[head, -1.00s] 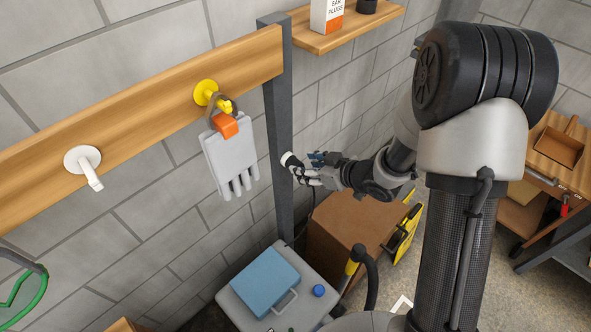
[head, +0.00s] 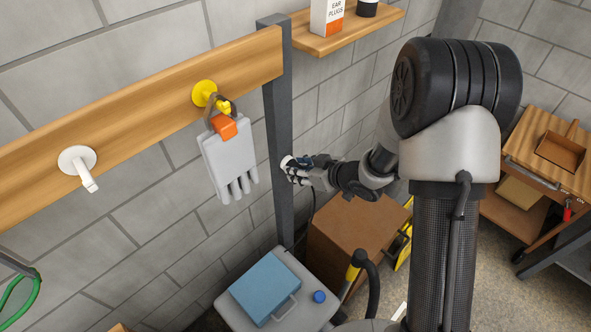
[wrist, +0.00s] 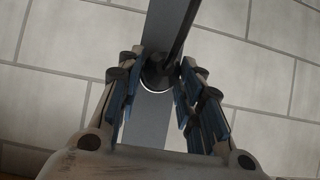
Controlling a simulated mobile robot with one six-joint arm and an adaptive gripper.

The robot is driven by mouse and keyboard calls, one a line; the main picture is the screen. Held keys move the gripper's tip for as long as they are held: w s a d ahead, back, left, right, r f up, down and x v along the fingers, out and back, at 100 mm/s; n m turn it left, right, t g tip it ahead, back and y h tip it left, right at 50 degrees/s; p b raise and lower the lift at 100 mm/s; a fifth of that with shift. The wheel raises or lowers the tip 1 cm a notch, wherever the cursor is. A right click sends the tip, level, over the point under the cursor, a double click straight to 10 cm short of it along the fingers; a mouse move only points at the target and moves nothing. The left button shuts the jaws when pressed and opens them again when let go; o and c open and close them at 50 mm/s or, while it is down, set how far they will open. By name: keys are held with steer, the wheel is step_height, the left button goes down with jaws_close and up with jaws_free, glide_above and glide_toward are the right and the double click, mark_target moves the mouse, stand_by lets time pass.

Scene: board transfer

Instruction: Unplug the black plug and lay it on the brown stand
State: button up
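The black plug (wrist: 158,74) sits at a round white-rimmed socket on the grey post, and its dark cable rises from it in the wrist view. My gripper (wrist: 161,72) has its blue-padded fingers on both sides of the plug, very near it. I cannot tell whether the pads touch it. In the head view my gripper (head: 290,172) is at the side of the grey post (head: 281,130), by the white socket edge, and hides the plug. The brown stand (head: 350,225) is a box on the floor below and right of my gripper, with a bare top.
A wooden rail (head: 140,95) holds a white hook (head: 78,162) and a yellow hook (head: 207,93) with a grey glove (head: 230,155). A shelf (head: 350,38) is above. A grey case (head: 240,315) with a blue box (head: 265,288) stands below. A wooden cart (head: 545,180) is at right.

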steer(key=c, duration=0.6)
steer(key=shift+o, duration=0.2)
steer(key=shift+s+d, duration=0.15)
steer(key=shift+s+d, duration=0.85)
steer(key=shift+s+d+p, duration=0.3)
steer(key=shift+s+d, duration=1.25)
steer(key=shift+d, duration=0.05)
steer(key=shift+r, duration=0.1)
steer(key=d+r+m+t+h, duration=0.3)
steer(key=d+r+m+h, duration=0.2)
steer(key=d+m+h, duration=0.2)
steer(key=shift+w+d+r+m+h, duration=0.25)
steer(key=shift+w+d+m+h, duration=0.2)
steer(key=shift+m, duration=0.55)
